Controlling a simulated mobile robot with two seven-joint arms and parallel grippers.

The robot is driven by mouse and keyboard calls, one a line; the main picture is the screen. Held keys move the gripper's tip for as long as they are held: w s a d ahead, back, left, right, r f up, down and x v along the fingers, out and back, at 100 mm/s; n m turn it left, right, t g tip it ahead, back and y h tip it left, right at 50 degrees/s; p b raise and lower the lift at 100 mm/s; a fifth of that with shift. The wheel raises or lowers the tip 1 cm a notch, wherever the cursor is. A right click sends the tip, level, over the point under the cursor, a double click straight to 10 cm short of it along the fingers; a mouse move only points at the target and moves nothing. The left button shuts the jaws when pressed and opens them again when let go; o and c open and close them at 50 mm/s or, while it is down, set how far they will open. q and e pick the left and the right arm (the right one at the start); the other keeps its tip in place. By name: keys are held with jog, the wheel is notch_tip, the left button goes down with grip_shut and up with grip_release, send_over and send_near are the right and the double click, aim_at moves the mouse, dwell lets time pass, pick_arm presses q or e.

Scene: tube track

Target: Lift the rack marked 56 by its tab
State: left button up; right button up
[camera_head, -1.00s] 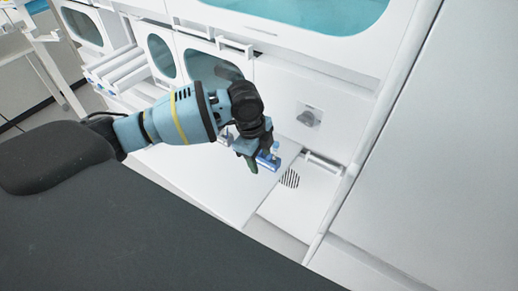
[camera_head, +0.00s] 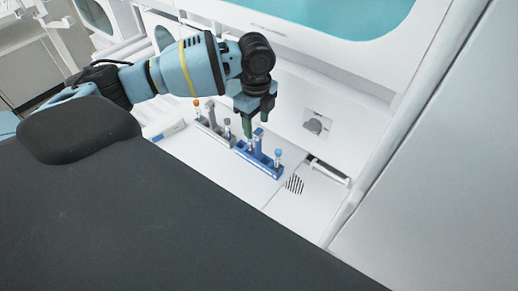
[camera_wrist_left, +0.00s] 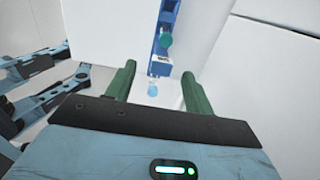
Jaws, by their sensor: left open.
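A blue rack (camera_head: 262,163) with an upright tab and a few capped tubes stands on the white work surface. In the left wrist view the blue rack (camera_wrist_left: 161,42) lies ahead between the fingers, with a small label too small to read. A grey rack (camera_head: 213,132) with a tab and an orange-capped tube stands to its left. I cannot read 56 on either. My left gripper (camera_head: 256,124) is open and empty, pointing down close to the blue rack's tab, partly covering it; I cannot tell if they touch. My right gripper is not in view.
A white wall with a grey knob (camera_head: 316,125) rises behind the racks. A striped vent patch (camera_head: 294,184) and a bar (camera_head: 329,172) lie right of the blue rack. A tall white panel (camera_head: 440,160) bounds the right side. The white surface (camera_head: 222,175) in front is clear.

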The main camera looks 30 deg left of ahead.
aim_at(258, 131)
pick_arm(q)
jog(key=shift+f, duration=0.6)
jog(key=shift+w+f, duration=0.1)
jog(key=shift+f, duration=0.35)
jog(key=shift+d+f, duration=0.15)
jog(key=shift+f, duration=2.1)
grip_shut()
jog(key=shift+r, duration=0.1)
